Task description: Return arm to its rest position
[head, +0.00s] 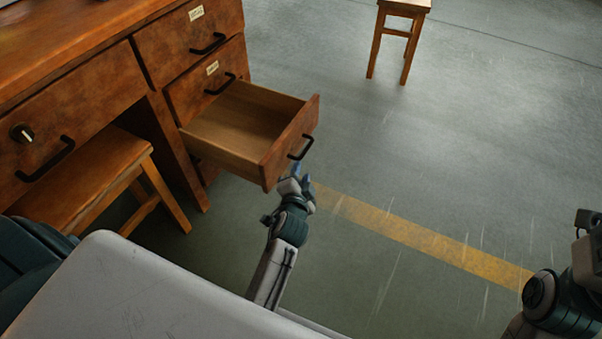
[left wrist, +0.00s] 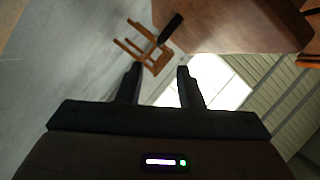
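My left gripper (head: 300,176) is just below the front of an open desk drawer (head: 240,122), near its black handle (head: 301,147). The drawer is pulled out and its visible inside is bare. In the left wrist view the two fingers of my left gripper (left wrist: 160,85) stand apart with nothing between them. The drawer handle (left wrist: 170,28) and wooden front (left wrist: 230,22) show beyond the fingertips. My right arm (head: 565,295) is at the lower right of the head view, and its fingertips cannot be made out.
The wooden desk (head: 75,80) fills the upper left, with other drawers shut. A stool (head: 85,185) is partly under it. Another stool (head: 403,12) stands at the top of the head view. The grey floor (head: 450,130) with a yellow line (head: 420,238) is clear on the right.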

